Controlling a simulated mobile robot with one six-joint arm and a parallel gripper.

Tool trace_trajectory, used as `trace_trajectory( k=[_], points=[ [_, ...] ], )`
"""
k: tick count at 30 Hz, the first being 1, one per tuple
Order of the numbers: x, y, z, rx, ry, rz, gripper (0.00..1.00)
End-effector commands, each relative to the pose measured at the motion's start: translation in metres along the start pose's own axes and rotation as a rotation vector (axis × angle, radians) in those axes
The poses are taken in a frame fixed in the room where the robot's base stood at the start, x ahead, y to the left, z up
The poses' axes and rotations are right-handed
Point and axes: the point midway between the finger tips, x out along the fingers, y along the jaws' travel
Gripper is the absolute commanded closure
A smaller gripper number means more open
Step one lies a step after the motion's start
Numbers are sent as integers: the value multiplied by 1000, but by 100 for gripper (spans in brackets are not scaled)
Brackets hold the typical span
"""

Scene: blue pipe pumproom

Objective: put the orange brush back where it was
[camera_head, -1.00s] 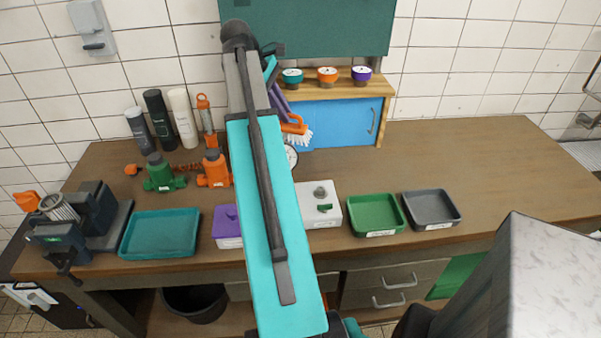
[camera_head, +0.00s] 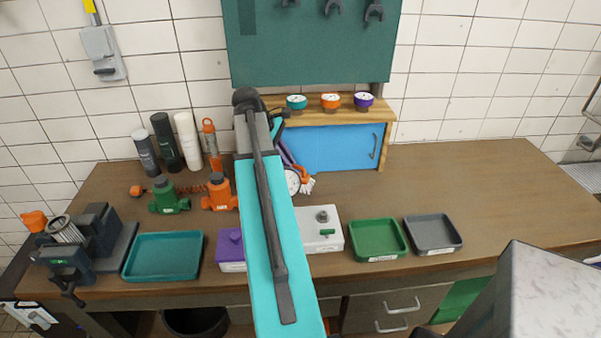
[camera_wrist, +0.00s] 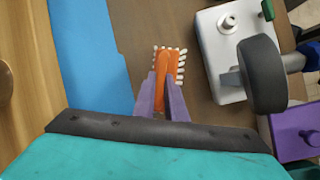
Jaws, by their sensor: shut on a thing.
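My gripper (camera_wrist: 165,90) has purple fingers shut on the orange brush (camera_wrist: 168,70). In the wrist view, the white bristles show around the brush's far end and right side, over the brown bench top. In the head view, the brush (camera_head: 305,175) is just right of my arm, in front of the blue cabinet (camera_head: 335,150) and beside a round white-faced gauge (camera_head: 292,181). My arm hides most of the gripper there. I cannot tell whether the brush touches the bench.
A white box with a knob (camera_head: 318,230), a green tray (camera_head: 377,240) and a grey tray (camera_head: 433,234) stand along the front. A wooden shelf (camera_head: 330,106) holds three small gauges. Bottles and jacks stand left. The bench's right side is clear.

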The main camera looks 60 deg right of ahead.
Motion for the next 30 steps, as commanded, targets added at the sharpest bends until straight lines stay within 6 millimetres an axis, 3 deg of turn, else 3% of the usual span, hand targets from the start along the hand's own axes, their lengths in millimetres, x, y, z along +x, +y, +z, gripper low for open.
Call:
trace_trajectory(
  k=[12, 24, 30],
  points=[
    [37, -9, -15, 0, 0, 1, 100],
    [39, -9, -15, 0, 0, 1, 100],
    [44, -1, -1, 2, -1, -1, 100]
  ],
)
